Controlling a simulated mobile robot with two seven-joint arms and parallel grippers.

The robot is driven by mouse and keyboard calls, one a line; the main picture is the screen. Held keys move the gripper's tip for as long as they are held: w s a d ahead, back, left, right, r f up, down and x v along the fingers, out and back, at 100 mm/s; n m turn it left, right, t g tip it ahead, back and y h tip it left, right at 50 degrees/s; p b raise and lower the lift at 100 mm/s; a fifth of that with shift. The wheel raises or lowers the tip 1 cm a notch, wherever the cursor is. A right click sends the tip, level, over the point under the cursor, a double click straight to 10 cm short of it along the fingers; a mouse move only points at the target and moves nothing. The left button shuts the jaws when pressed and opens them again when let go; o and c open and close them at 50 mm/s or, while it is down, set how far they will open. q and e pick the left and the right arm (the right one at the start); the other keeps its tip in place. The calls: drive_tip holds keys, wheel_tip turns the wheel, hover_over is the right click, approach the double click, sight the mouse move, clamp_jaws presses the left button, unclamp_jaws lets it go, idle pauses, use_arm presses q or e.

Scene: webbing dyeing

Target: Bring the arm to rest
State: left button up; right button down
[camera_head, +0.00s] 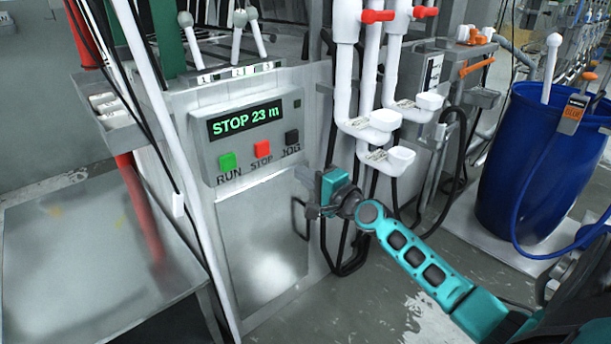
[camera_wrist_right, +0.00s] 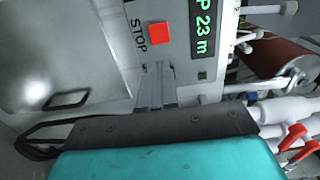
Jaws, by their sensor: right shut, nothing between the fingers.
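My right arm comes in from the lower right in the head view, teal with dark joints. Its gripper (camera_head: 308,190) is in front of the machine's control panel, below and to the right of the buttons. In the right wrist view the gripper's fingers (camera_wrist_right: 155,88) are together and empty, pointing toward the panel near the red STOP button (camera_wrist_right: 159,33). I cannot tell whether they touch it. The control panel (camera_head: 208,148) has a green RUN button (camera_head: 227,162), the red STOP button (camera_head: 262,149) and a black JOG button (camera_head: 291,137). Its display (camera_head: 245,118) reads "STOP 23 m". My left gripper is not in view.
White pipes with red valve handles (camera_head: 377,16) and white cups (camera_head: 370,131) stand just right of the panel. A blue barrel (camera_head: 510,165) stands at the right. A metal table (camera_head: 70,260) is at the left. Black hoses hang near the gripper.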

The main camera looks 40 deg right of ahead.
use_arm(q)
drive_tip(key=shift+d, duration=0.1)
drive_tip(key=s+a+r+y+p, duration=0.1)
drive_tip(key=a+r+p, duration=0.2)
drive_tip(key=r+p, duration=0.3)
drive_tip(key=p, duration=0.4)
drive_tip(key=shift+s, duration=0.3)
use_arm(e)
drive_tip(key=s+a+f+n+g, duration=0.3)
drive_tip(key=s+a+f+n, duration=0.2)
drive_tip(key=s+a+n, duration=0.4)
drive_tip(key=s+a+f+n+g, duration=0.4)
drive_tip(key=s+a+n, duration=0.6)
drive_tip(key=s, duration=0.5)
wheel_tip(320, 180, down, 2)
drive_tip(key=shift+s+a+f+n, duration=0.25)
drive_tip(key=shift+s+a+n, duration=0.05)
drive_tip(key=shift+a, duration=0.8)
